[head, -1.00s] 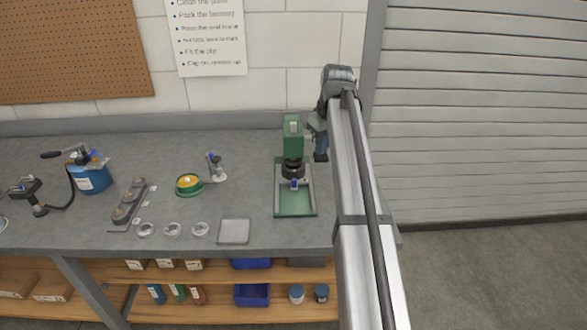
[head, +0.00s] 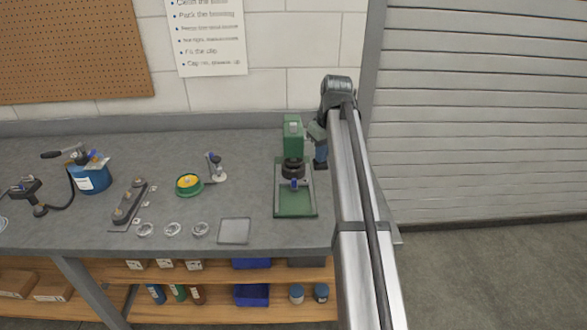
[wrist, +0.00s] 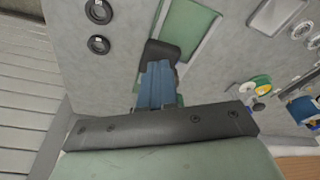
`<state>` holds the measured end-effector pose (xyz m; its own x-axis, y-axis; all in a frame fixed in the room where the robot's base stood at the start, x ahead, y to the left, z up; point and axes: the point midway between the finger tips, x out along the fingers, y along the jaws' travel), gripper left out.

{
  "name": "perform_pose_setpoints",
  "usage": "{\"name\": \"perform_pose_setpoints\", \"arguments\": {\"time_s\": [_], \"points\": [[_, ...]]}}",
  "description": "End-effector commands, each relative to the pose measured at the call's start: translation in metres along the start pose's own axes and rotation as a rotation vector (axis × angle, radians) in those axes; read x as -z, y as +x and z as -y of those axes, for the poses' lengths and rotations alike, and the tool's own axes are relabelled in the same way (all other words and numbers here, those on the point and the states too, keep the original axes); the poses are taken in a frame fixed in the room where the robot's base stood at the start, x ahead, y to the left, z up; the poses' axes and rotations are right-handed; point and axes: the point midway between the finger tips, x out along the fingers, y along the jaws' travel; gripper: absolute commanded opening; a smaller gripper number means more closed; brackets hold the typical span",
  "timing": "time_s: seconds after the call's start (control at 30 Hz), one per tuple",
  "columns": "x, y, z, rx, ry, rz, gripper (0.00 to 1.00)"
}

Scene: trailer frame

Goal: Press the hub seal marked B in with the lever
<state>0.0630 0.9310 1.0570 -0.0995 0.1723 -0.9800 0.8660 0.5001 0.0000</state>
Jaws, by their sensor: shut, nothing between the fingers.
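The green press (head: 293,135) stands on the bench, with a black round ram (head: 293,168) above its green base (head: 295,205). A small part with blue on it (head: 294,184) sits under the ram; I cannot tell whether it is the hub or read any B. The press lever is not clearly visible. My gripper (head: 321,160) is just right of the press, partly hidden by my arm. In the wrist view my gripper (wrist: 160,55) is shut, its blue fingers ending in dark tips beside the press's green base (wrist: 188,35).
Several rings lie on the bench, including one (head: 200,229) by a grey tray (head: 234,231). Two dark rings (wrist: 98,45) show in the wrist view. A green-and-yellow round part (head: 189,184), a small stand (head: 214,168) and a blue can (head: 90,177) stand left.

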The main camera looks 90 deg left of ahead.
Motion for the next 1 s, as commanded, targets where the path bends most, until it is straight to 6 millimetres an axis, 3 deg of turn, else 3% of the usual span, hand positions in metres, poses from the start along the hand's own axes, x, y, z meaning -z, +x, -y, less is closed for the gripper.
{"name": "perform_pose_setpoints", "arguments": {"time_s": [0.43,1.0], "points": [[-0.006,0.020,0.001,0.000,0.000,0.001,0.00],[-0.007,0.026,0.001,0.001,0.000,0.002,0.00]]}}
